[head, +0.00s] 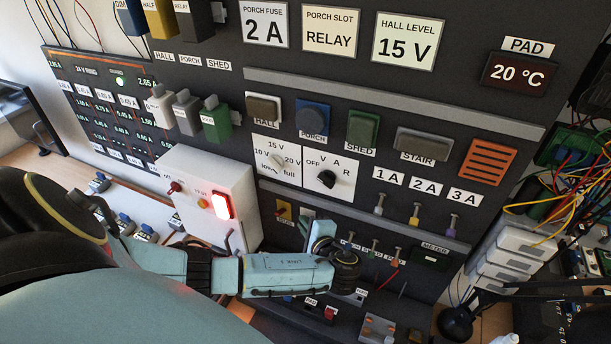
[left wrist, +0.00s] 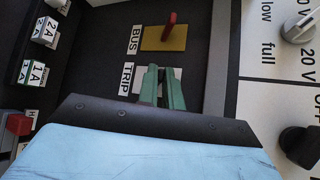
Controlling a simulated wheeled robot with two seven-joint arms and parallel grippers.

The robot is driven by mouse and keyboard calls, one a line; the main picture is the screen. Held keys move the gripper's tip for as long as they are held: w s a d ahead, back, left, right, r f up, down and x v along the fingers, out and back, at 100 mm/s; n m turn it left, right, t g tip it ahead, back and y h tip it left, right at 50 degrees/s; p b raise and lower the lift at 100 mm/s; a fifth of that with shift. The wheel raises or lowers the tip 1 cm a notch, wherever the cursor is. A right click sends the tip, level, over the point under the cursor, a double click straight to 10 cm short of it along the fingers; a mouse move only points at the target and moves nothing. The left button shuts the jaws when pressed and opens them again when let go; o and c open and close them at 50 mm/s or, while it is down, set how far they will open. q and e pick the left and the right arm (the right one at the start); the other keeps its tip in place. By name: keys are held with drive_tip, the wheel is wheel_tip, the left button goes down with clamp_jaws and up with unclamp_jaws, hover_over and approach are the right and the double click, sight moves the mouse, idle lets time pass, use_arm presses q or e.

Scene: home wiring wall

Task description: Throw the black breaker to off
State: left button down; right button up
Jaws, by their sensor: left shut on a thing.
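My left gripper (head: 319,234) is at the lower panel, in front of the white TRIP plate (head: 308,213). In the left wrist view its two green fingers (left wrist: 162,72) are close together over the TRIP plate (left wrist: 178,74), shut on the TRIP lever, which they mostly hide. The yellow BUS plate (left wrist: 157,38) with its red lever sits beside it, clear of the fingers. I cannot single out a black breaker with certainty. My right gripper is not in view.
The selector dials (head: 326,179) are above the gripper. Short coloured levers (head: 416,213) stick out to the right. Loose wires (head: 575,160) and stacked white units crowd the far right.

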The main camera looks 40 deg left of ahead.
use_arm(q)
drive_tip(key=shift+f+n+t+y+b, duration=0.6)
drive_tip(key=shift+n+y+b, duration=0.75)
drive_tip(key=shift+b, duration=1.8)
drive_tip(key=shift+f+n+t+y+b, duration=0.35)
drive_tip(key=shift+f+n+y+b, duration=0.95)
drive_tip(key=shift+b, duration=1.85)
drive_tip(key=shift+f+n+t+y+b, duration=0.45)
drive_tip(key=shift+n+y+b, duration=0.9)
drive_tip(key=shift+b, duration=1.8)
drive_tip(key=shift+n+h, duration=0.3)
drive_tip(key=c, duration=1.6)
unclamp_jaws()
drive_tip(key=shift+r, duration=0.1)
drive_tip(key=shift+o, duration=0.2)
drive_tip(key=b+v, duration=0.1)
drive_tip(key=v, duration=0.6)
drive_tip(key=shift+d, duration=0.25)
